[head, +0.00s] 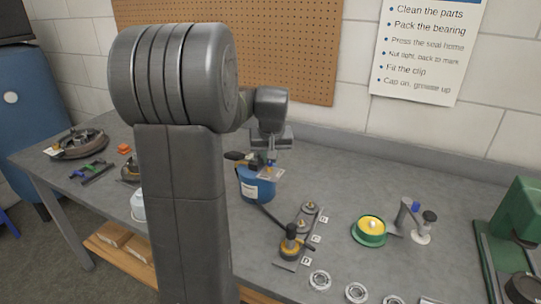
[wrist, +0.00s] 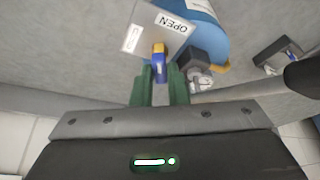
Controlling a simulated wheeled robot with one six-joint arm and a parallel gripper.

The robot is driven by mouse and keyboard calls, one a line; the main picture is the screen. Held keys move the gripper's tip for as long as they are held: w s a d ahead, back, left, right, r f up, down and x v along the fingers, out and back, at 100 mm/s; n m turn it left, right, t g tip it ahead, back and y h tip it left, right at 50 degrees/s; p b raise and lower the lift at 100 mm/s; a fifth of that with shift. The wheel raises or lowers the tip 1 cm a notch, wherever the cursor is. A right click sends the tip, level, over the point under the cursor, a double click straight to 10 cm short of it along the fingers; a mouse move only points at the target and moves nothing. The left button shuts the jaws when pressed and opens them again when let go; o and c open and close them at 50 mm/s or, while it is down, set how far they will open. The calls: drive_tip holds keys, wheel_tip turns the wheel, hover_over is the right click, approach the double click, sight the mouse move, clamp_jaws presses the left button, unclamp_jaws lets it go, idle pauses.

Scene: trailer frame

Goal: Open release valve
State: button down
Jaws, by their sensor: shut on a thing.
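The release valve lever (wrist: 159,66) is small, blue with a yellow end, and sits at the edge of a pale plate (wrist: 150,30). The plate carries the word OPEN and a second marking that I cannot read well. My gripper (wrist: 159,88) has its green fingers on either side of the blue part and is shut on it. In the head view my gripper (head: 270,158) reaches down over a blue tank (head: 258,187) and the plate (head: 270,175). My arm hides part of the bench, and the fingers hide the lever's lower end.
A green dish (head: 369,232) with yellow contents, metal rings (head: 320,280) and a green machine (head: 512,235) lie to the right. A dark block (wrist: 192,60) is beside the lever.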

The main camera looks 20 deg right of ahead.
drive_tip(key=m+h, duration=0.1)
drive_tip(key=m, duration=0.2)
drive_tip(key=m+g+h, duration=0.1)
drive_tip(key=m, duration=0.1)
drive_tip(key=shift+w+a+m, duration=0.15)
drive_tip(key=shift+a+m, duration=0.05)
drive_tip(key=shift+m, duration=0.2)
idle(0.4)
drive_tip(key=c, duration=1.4)
unclamp_jaws()
drive_tip(key=shift+c, duration=0.2)
drive_tip(key=v, duration=1.4)
drive_tip(key=shift+w, duration=0.2)
drive_tip(key=shift+f, duration=0.1)
drive_tip(key=x, duration=1.3)
drive_tip(key=shift+d+f, duration=0.15)
drive_tip(key=shift+f, duration=0.2)
